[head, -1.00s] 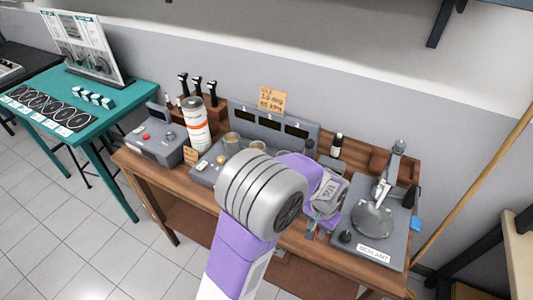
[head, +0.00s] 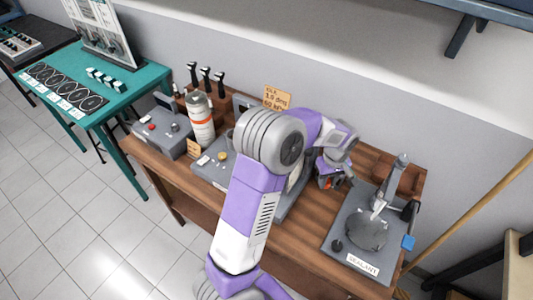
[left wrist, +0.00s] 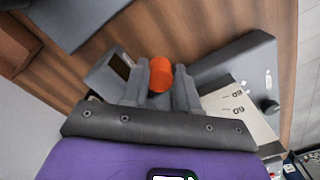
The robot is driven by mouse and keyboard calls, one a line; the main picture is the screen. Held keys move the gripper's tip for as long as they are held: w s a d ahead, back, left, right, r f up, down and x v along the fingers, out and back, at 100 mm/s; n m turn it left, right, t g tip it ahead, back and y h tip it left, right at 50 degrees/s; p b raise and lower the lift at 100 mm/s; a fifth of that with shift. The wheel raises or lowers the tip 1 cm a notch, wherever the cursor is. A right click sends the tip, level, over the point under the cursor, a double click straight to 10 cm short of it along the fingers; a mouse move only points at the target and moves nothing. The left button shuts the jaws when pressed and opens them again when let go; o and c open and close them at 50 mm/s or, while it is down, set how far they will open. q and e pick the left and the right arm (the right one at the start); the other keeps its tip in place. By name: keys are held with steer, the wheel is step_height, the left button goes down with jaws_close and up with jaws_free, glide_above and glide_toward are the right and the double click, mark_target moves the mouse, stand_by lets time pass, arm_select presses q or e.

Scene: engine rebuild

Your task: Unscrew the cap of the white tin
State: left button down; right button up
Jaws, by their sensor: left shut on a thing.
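My left gripper (head: 328,182) is over the wooden bench, at the right of the grey console. In the left wrist view, its two fingers (left wrist: 160,92) are shut on a small orange, rounded, cap-like piece (left wrist: 161,74). Only a trace of orange-red shows at the fingers in the head view. I cannot tell whether the piece sits on a tin; no white tin body shows under it. A white canister (head: 199,122) with an orange band and grey top stands at the back left of the bench, away from the gripper. My right gripper is not in view.
A grey sealant stand (head: 347,239) with a round plate and upright post is right of my gripper. A grey box (head: 160,133) with a red button is at the left. The grey console (head: 208,172) is partly hidden by my arm. Bare wood (head: 290,240) shows in front.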

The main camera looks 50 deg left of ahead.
mark_target(320, 198)
arm_select(q)
steer(key=shift+w+a+r+n, duration=0.2)
steer(key=shift+a+n, duration=0.15)
steer(key=shift+n, duration=0.05)
step_height(320, 198, down, 10)
steer(key=shift+w+f, duration=0.1)
stand_by(0.3)
steer(key=c, duration=1.3)
jaws_free()
steer(key=shift+f+b, duration=0.15)
steer(key=shift+b, duration=0.15)
steer(key=o, duration=0.5)
steer(key=shift+c, duration=0.2)
steer(key=shift+r, duration=0.2)
